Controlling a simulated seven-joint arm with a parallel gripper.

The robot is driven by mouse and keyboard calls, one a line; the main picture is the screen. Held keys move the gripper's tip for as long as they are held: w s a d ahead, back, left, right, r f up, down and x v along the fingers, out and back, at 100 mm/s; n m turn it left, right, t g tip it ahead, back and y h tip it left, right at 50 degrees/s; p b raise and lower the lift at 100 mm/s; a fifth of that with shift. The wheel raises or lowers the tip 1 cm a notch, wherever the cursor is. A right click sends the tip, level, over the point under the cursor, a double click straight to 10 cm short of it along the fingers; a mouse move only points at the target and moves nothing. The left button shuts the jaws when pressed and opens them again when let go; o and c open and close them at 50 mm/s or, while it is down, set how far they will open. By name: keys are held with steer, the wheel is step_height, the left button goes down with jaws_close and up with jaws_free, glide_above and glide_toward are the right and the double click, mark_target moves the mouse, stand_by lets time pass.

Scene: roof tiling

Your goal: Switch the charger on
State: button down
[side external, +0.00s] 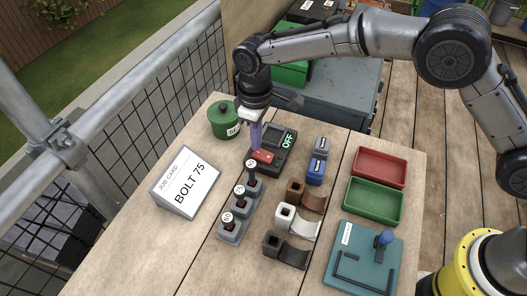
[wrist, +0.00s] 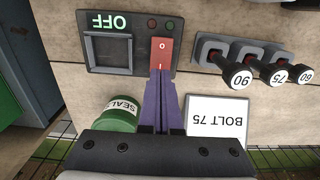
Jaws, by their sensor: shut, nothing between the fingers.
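The charger (side external: 275,146) is a dark box on the wooden table, with a dark screen area and a lit green "OFF" label. It also shows in the wrist view (wrist: 88,66). Its red rocker switch (side external: 263,156) carries "O" and "I" marks and shows in the wrist view (wrist: 162,53). My gripper (side external: 257,150) points down over the charger by the switch. Its purple fingers are shut with nothing between them. In the wrist view the fingertips (wrist: 161,73) are at the "I" end of the switch; whether they touch it is unclear.
A job card reading "BOLT 75" (side external: 186,181) stands left. Labelled bolts in grey holders (side external: 241,195) stand in front. A green "SEAL" pot (side external: 222,120) is behind left. Blue blocks (side external: 317,170), tile clips (side external: 297,222), red (side external: 380,151) and green trays (side external: 347,202), and a teal jig (side external: 345,284) lie right.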

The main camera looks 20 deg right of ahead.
steer(key=shift+f, duration=1.1)
stand_by(0.6)
steer(key=shift+r, duration=3.55)
